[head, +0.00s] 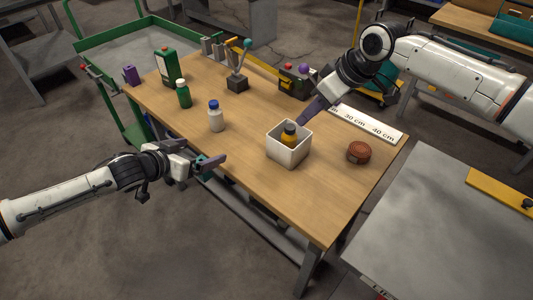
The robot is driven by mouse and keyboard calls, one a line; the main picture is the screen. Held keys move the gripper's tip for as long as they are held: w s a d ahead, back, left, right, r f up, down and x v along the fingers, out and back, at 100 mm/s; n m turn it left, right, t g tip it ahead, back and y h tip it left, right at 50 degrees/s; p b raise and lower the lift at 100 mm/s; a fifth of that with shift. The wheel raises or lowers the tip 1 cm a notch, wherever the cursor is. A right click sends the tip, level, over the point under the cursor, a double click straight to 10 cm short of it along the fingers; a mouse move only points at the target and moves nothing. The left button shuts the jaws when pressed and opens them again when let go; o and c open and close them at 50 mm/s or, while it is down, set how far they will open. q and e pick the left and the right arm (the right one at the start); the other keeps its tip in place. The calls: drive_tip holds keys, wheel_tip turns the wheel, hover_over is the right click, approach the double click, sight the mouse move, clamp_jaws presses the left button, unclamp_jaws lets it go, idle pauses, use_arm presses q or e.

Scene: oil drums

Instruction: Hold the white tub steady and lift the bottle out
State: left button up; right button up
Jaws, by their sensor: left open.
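The white tub (289,157) stands on the wooden table, right of its middle. A yellow bottle (288,140) with a dark cap stands inside it; its lower part is hidden by the tub wall. My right gripper (305,120) points down at the tub's far side, close behind the rim. I cannot tell whether it touches the tub or whether its fingers are apart. My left gripper (208,168) is open and empty by the table's near left edge, well left of the tub.
On the table (255,185) are a white bottle with blue cap (216,120), a green bottle (184,97), a green canister (166,68), a lever (238,82), a black-yellow box (297,84), a ruler (370,125) and a brown round thing (359,152). The table's front is clear.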

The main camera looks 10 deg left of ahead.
sight(289, 145)
use_arm(q)
drive_tip(key=d+m+h, duration=0.1)
drive_tip(key=d, duration=0.5)
drive_tip(key=d+r+m+h, duration=0.1)
drive_tip(key=d, duration=0.5)
drive_tip(key=s+d+r+h, duration=0.1)
drive_tip(key=d, duration=0.6)
drive_tip(key=shift+m+h, duration=0.4)
drive_tip(key=shift+w+d, duration=0.15)
drive_tip(key=shift+d, duration=0.05)
drive_tip(key=x, duration=0.9)
drive_tip(key=shift+w+d, duration=0.2)
drive_tip(key=shift+w, duration=0.1)
drive_tip(key=shift+c, duration=0.2)
